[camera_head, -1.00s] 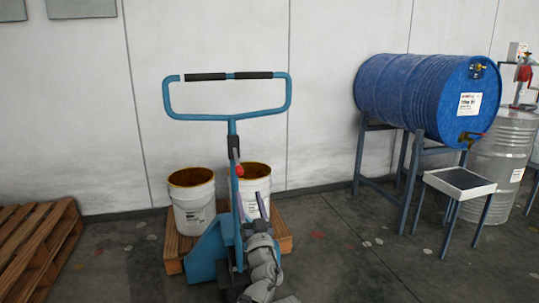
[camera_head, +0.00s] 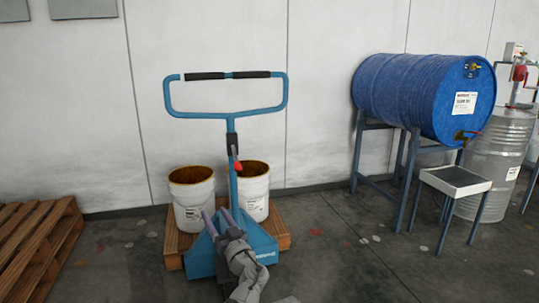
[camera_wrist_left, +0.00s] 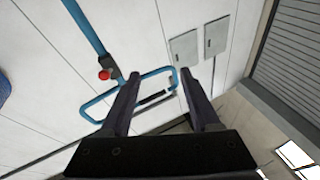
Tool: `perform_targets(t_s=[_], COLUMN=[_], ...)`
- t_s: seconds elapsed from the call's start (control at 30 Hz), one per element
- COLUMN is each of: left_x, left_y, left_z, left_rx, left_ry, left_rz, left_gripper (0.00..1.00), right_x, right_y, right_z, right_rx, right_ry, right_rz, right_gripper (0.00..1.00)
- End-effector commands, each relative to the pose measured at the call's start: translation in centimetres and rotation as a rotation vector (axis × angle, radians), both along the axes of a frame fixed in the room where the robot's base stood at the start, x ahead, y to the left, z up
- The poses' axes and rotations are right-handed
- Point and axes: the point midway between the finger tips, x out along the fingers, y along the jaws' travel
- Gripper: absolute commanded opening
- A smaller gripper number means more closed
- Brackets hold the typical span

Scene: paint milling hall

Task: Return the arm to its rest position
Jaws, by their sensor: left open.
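My left gripper (camera_head: 217,222) is in the lower middle of the head view, in front of the blue pallet truck (camera_head: 205,258). Its two fingers are apart with nothing between them. In the left wrist view the open fingers (camera_wrist_left: 163,95) point toward the truck's blue loop handle (camera_wrist_left: 97,108), which shows behind and between them. I cannot tell whether the gripper touches the truck. My right gripper is not in view.
Two white buckets (camera_head: 193,205) stand on a wooden pallet (camera_head: 176,243) behind the truck. A wooden pallet stack (camera_head: 35,245) is at left. A blue drum (camera_head: 415,95) lies on a stand at right, with a small tray table (camera_head: 455,178) and a grey drum (camera_head: 490,165). Floor between is clear.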

Motion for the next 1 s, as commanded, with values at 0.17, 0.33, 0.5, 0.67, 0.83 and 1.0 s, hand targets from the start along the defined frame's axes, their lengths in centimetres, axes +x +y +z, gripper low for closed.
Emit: perform_targets(t_s=[0.17,0.33,0.5,0.67,0.83,1.0], left_x=[-2.2,-6.1,-11.0,-15.3,-18.3,-20.4], left_y=[5.2,9.9,11.1,9.2,6.5,3.9], left_z=[-4.2,-11.2,-18.7,-23.9,-26.5,-27.6], left_rx=[-0.087,-0.223,-0.376,-0.502,-0.581,-0.635], left_ry=[0.177,0.496,0.888,1.218,1.431,1.568], left_rz=[0.156,0.305,0.322,0.203,0.035,-0.139], left_gripper=[0.63,0.63,0.63,0.63,0.63,0.63], right_x=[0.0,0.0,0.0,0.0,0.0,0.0], right_y=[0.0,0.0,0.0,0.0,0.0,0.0], right_z=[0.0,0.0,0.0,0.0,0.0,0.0], right_rx=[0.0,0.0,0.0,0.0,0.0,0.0], right_ry=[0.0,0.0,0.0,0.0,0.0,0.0], right_rz=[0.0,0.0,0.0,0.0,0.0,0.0], right_gripper=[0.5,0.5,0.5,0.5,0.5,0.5])
